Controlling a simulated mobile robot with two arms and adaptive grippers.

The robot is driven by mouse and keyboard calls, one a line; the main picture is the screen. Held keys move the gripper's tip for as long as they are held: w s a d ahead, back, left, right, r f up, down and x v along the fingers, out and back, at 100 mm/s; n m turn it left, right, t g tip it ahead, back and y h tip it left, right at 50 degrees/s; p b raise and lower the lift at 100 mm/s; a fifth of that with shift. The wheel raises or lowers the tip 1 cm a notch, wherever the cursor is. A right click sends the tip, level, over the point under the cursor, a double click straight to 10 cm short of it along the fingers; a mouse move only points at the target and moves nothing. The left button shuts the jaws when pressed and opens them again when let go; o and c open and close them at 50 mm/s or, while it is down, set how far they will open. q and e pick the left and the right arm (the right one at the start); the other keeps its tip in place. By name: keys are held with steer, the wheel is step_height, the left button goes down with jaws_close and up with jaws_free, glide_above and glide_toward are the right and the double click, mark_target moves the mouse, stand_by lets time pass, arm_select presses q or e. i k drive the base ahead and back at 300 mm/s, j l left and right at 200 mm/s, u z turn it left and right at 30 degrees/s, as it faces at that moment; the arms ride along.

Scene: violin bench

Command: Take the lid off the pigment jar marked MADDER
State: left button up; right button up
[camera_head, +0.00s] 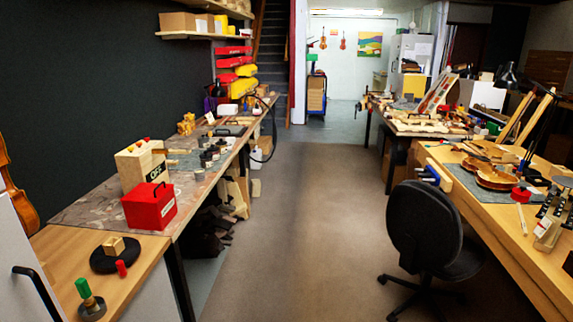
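I cannot make out a jar marked MADDER; no such label is legible at this distance. Several small dark jar-like pieces (207,158) stand on the left bench, partway along it. On the right bench, near the right edge of the picture, a group of dark upright containers (548,204) with paler tops stands close together. Whether either group holds pigment jars, I cannot tell. Neither of my grippers is in view.
The left bench (70,250) carries a red box (149,206), a cream box marked OFF (133,172) and a black disc (103,262). The right bench (470,205) holds violin parts (495,178). A black office chair (424,225) stands before it. The middle floor (300,240) is clear.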

mark_target(212, 149)
steer(key=i, duration=2.05)
steer(key=i+u, duration=0.1)
steer(key=i, duration=0.6)
steer(key=i+l+u, duration=0.15)
steer(key=i, duration=0.5)
steer(key=i+l+u, duration=0.1)
steer(key=i, duration=0.55)
steer(key=i+l+u, duration=0.75)
steer(key=i, duration=0.15)
steer(key=i+l+u, duration=0.35)
steer(key=l+u, duration=0.35)
steer(key=u, duration=0.15)
